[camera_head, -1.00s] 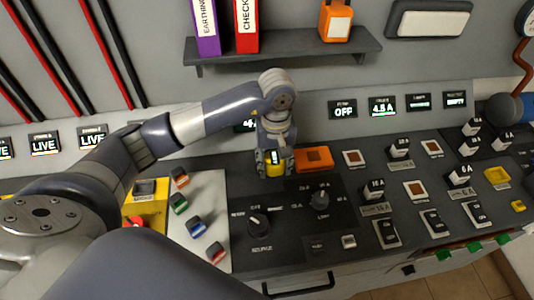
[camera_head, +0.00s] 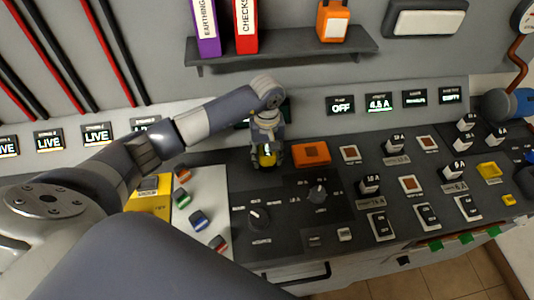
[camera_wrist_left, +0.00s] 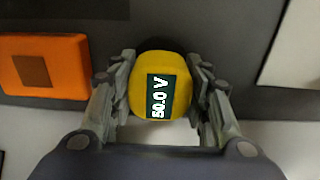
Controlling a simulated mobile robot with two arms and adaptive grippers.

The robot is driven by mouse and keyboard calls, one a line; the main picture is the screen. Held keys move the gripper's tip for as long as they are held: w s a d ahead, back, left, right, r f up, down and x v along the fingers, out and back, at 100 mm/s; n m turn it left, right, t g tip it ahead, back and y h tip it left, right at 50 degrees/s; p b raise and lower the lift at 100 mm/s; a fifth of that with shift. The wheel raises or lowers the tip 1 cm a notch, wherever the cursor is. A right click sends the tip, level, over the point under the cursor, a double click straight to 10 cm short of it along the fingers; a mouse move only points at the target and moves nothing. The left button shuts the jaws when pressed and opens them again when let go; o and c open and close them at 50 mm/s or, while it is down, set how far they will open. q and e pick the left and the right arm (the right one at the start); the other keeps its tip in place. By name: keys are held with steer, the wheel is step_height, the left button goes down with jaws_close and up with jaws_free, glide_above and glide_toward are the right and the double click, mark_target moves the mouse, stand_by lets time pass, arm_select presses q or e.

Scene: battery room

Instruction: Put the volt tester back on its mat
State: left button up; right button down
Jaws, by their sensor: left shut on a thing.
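The volt tester (camera_wrist_left: 160,88) is yellow with a dark display that reads 50.0 V in the left wrist view. My left gripper (camera_head: 267,158) is shut on it, with a finger on each side. In the head view the volt tester (camera_head: 266,159) shows only as a small yellow patch between the fingers, over the back of the dark bench. Its underside is hidden, so I cannot tell whether it touches the surface. A dark rounded shape (camera_wrist_left: 157,44) shows just behind it in the wrist view. I cannot make out for certain which surface is its mat. My right gripper is out of view.
An orange block (camera_head: 311,153) with a brown square lies just right of the tester. A knob panel (camera_head: 283,221) is in front. A pale board (camera_head: 211,184) with several coloured pieces and a yellow box (camera_head: 150,204) are to the left. A shelf (camera_head: 285,50) hangs above.

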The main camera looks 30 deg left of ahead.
mark_target(267, 150)
arm_select(q)
steer(key=o, duration=0.9)
steer(key=shift+f, duration=0.1)
steer(key=shift+o, duration=0.2)
steer(key=shift+r, duration=0.2)
steer(key=shift+w+r, duration=0.1)
steer(key=shift+r, duration=0.15)
step_height(267, 150, up, 11)
steer(key=b, duration=0.3)
steer(key=shift+f, duration=0.2)
steer(key=shift+r, duration=0.4)
